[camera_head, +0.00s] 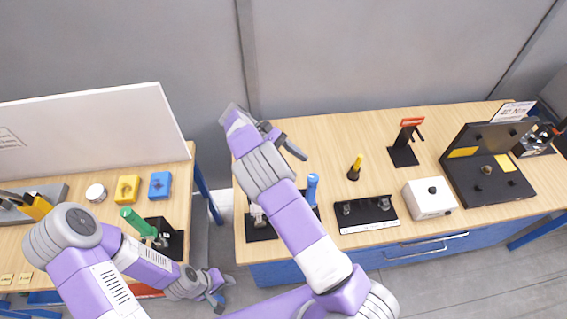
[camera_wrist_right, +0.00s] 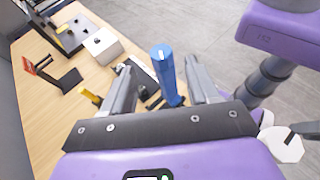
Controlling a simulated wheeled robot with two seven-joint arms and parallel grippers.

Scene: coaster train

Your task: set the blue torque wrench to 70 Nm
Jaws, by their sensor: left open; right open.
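The blue torque wrench (camera_head: 312,188) stands handle-up at a black stand (camera_head: 262,233) near the front left of the right-hand table. My right arm covers part of the stand, so the wrench's lower part and its scale cannot be read. My right gripper (camera_head: 284,142) is open, behind and left of the wrench. In the right wrist view the blue handle (camera_wrist_right: 163,72) shows between the open fingers (camera_wrist_right: 160,82), but I cannot tell any contact there. My left gripper (camera_head: 219,290) is open and empty, low in the gap between the tables.
A green-handled tool (camera_head: 138,222) stands on the left table. The right table holds a black tray (camera_head: 367,226), a yellow-handled tool (camera_head: 354,168), a red-and-black stand (camera_head: 404,155), a white box (camera_head: 430,198) and a black fixture (camera_head: 487,183). The table's back middle is clear.

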